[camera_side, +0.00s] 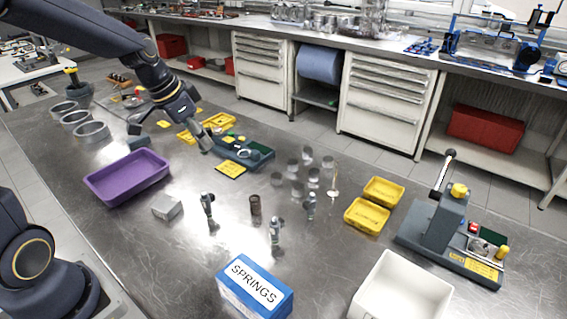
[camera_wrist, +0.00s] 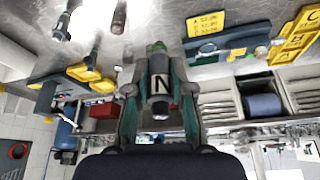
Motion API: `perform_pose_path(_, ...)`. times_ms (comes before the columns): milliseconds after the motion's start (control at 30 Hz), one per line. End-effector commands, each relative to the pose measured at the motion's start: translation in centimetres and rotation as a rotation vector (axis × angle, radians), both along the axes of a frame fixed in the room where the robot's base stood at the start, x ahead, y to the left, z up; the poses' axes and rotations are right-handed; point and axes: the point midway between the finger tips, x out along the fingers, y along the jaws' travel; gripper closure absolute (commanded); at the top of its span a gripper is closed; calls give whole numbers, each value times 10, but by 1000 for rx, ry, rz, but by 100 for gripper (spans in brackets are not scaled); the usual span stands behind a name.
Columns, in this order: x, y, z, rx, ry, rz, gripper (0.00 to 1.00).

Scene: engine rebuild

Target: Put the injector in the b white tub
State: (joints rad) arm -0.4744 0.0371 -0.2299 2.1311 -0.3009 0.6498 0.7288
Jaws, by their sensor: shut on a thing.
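My gripper (camera_side: 196,127) is over the left-middle of the steel bench, beside a dark tray with small parts. In the wrist view my gripper (camera_wrist: 159,85) is shut, its teal fingers on both sides of a dark cylindrical part, probably the injector (camera_wrist: 158,62). This part has a green ring and a white label with a black N. In the side view its grey end (camera_side: 206,144) shows below the gripper. The white tub (camera_side: 358,300) stands at the front right, far from my gripper and cut off by the frame edge.
A blue-and-white SPRINGS box (camera_side: 254,290) stands at the front. Several upright metal parts, including a brown cylinder (camera_side: 255,208), stand mid-bench. Two yellow trays (camera_side: 367,214) and a grey press (camera_side: 440,225) are to the right. A purple tray (camera_side: 127,178) lies left.

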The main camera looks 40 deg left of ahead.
Motion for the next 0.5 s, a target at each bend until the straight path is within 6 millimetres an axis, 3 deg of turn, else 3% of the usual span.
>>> perform_pose_path(33, 9, -26, 0, -1, 0, -74, 100)
perform_pose_path(100, 17, -61, 0, -1, 1, -164, 100)
perform_pose_path(267, 23, -146, -1, -1, 2, -383, 100)
perform_pose_path(367, 15, -203, -4, 0, 1, -526, 100)
perform_pose_path(500, -13, -280, -9, 1, 2, -729, 100)
